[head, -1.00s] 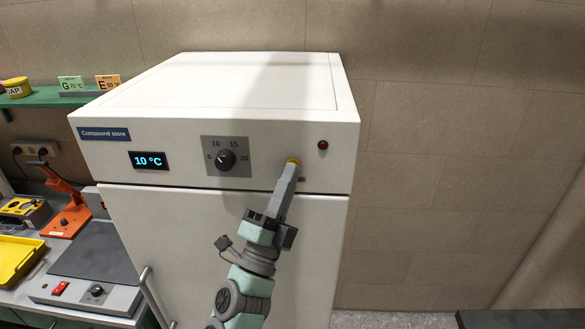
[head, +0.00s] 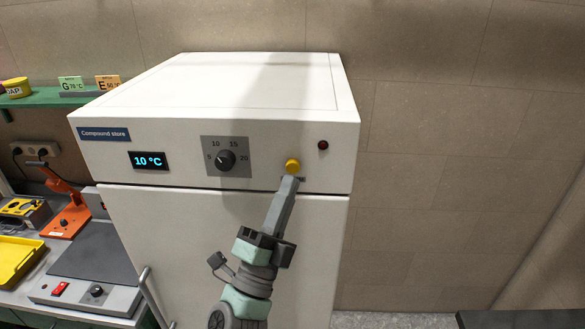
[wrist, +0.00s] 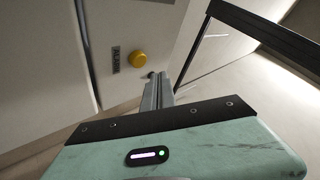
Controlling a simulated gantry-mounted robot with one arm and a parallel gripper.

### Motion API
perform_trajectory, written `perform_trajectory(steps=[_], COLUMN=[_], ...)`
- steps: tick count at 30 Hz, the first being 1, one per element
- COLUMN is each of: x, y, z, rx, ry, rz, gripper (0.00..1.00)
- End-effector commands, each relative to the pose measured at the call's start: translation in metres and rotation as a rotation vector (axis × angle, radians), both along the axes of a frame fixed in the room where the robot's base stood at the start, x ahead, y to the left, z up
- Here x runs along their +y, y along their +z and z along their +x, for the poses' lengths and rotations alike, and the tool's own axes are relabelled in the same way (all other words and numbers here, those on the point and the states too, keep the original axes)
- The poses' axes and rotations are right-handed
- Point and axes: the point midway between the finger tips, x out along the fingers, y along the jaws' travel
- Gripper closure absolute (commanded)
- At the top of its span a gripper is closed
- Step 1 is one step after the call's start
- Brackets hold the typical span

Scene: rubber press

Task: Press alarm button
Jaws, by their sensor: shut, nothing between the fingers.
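The yellow round alarm button (head: 292,166) sits on the front panel of the white compound store cabinet (head: 230,225), right of the dial. It also shows in the wrist view (wrist: 138,59), beside a dark label reading ALARM (wrist: 116,59). My gripper (head: 290,180) is shut and empty. In the head view its tip is just below the button, which is now uncovered. In the wrist view my fingers (wrist: 158,80) appear to the lower right of the button, apart from it in the picture. How far the tip is from the panel I cannot tell.
A small dark red lamp (head: 323,145) is at the panel's upper right. A dial (head: 226,160) and a display reading 10 °C (head: 148,160) are to the left. A bench with a hotplate (head: 95,265) stands left of the cabinet. Right of the cabinet is bare wall.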

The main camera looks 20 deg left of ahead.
Motion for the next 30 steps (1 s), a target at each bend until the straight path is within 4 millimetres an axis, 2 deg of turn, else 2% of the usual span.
perform_trajectory(steps=[6,10,30], x=[-0.007,-0.009,-0.010], y=[0.000,-0.001,0.000], z=[-0.021,-0.028,-0.030], rx=[0.000,0.003,0.000], ry=[0.001,0.001,0.000], rz=[-0.001,-0.002,-0.001], gripper=[1.00,1.00,1.00])
